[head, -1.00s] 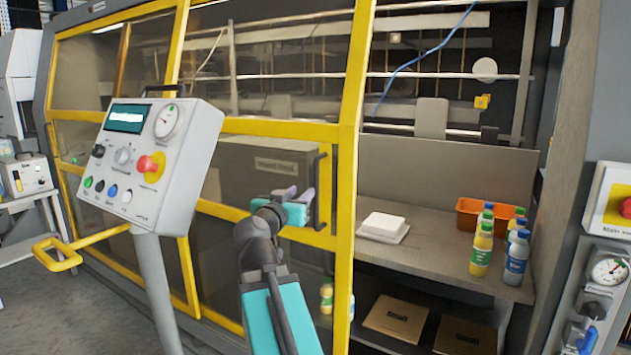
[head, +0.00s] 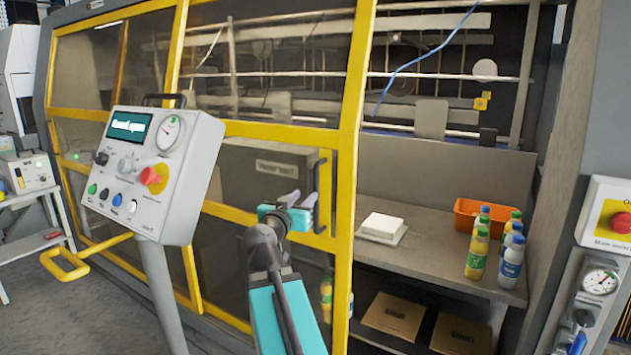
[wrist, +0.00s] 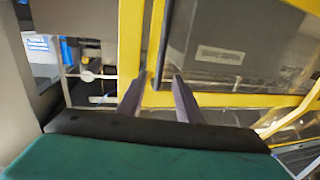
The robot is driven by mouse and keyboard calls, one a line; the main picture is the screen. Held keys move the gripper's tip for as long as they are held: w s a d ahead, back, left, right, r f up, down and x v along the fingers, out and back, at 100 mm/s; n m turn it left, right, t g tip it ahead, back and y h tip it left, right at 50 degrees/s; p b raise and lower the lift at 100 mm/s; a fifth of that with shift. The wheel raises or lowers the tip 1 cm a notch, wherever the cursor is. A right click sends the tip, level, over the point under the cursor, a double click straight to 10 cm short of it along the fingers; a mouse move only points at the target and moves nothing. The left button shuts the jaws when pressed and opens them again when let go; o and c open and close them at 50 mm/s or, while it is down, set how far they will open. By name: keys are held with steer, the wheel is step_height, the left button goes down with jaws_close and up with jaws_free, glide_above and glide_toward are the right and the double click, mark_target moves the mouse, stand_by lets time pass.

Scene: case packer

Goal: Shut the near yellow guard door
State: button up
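The near yellow guard door (head: 347,150) stands open in the head view, leaving the bay to its right uncovered. Its dark upright handle (head: 321,182) is on the frame's right side. My gripper (head: 302,200) is at the lower part of this handle. In the wrist view the two fingers of my gripper (wrist: 158,80) are spread apart. The lower end of the handle (wrist: 162,45) shows between them in the picture; I cannot tell whether they touch it. The yellow door frame (wrist: 129,45) runs beside it.
A grey control panel (head: 170,205) on a post stands left of my arm, with a yellow bar handle (head: 68,262) below. The open bay holds a white stack (head: 382,226), an orange bin (head: 470,212) and several bottles (head: 478,253) on a shelf. Flat cartons (head: 394,316) lie underneath.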

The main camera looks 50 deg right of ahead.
mark_target(315, 186)
steer(key=shift+d+r, duration=0.1)
steer(key=shift+d, duration=0.05)
steer(key=shift+p+x, duration=1.75)
steer(key=shift+x, duration=3.85)
steer(key=shift+c, duration=0.2)
jaws_close()
